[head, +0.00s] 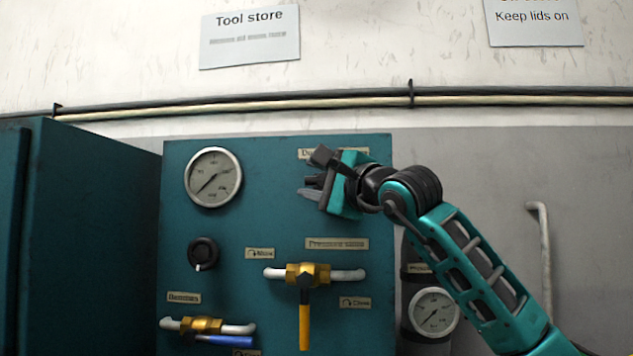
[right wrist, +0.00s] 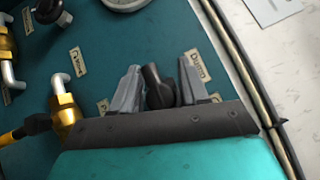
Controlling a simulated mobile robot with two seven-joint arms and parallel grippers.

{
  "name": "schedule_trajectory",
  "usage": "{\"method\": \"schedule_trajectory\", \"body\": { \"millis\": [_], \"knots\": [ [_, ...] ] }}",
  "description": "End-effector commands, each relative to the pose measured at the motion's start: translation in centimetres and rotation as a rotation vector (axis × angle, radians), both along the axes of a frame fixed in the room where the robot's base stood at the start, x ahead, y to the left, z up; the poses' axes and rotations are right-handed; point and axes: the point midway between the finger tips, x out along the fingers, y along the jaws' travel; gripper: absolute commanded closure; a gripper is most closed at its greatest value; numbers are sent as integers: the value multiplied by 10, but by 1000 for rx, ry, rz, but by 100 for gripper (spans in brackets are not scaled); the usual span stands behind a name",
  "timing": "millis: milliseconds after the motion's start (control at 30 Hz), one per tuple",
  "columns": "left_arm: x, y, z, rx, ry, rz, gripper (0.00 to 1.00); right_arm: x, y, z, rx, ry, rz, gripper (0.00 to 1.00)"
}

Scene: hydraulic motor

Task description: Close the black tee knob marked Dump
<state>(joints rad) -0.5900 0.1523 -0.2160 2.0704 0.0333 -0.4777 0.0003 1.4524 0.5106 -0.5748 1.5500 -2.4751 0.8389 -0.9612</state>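The black tee knob (right wrist: 158,88) shows in the right wrist view, between the two grey fingers of my right gripper (right wrist: 162,80). The fingers stand apart, one on each side of the knob; whether they touch it I cannot tell. A pale label (right wrist: 197,65), seemingly reading Dump, is just beyond the right finger. In the head view my right gripper (head: 312,185) is at the upper right of the teal panel (head: 275,215). It covers the knob there and part of a label (head: 308,154). My left gripper is not in view.
The panel carries a gauge (head: 213,177), a small black knob (head: 203,253), a brass valve with a yellow handle (head: 304,325) and a blue-handled valve (head: 203,325). A teal cabinet (head: 80,230) stands left.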

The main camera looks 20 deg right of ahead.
Motion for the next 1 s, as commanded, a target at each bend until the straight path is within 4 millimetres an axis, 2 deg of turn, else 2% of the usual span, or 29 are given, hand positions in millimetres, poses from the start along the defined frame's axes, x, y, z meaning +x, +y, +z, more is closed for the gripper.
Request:
{"method": "schedule_trajectory", "body": {
  "millis": [100, 467, 567, 1000],
  "knots": [
    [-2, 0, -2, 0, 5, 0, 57, 0, 0, 0, -2, -1, 0, 45],
    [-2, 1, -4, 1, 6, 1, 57, -6, -3, -2, -3, -2, -2, 45],
    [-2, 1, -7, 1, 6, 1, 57, -18, -8, -5, -4, -2, -2, 45],
    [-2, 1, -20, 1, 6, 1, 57, -97, -38, -22, -5, -3, -3, 45]
  ]
}}
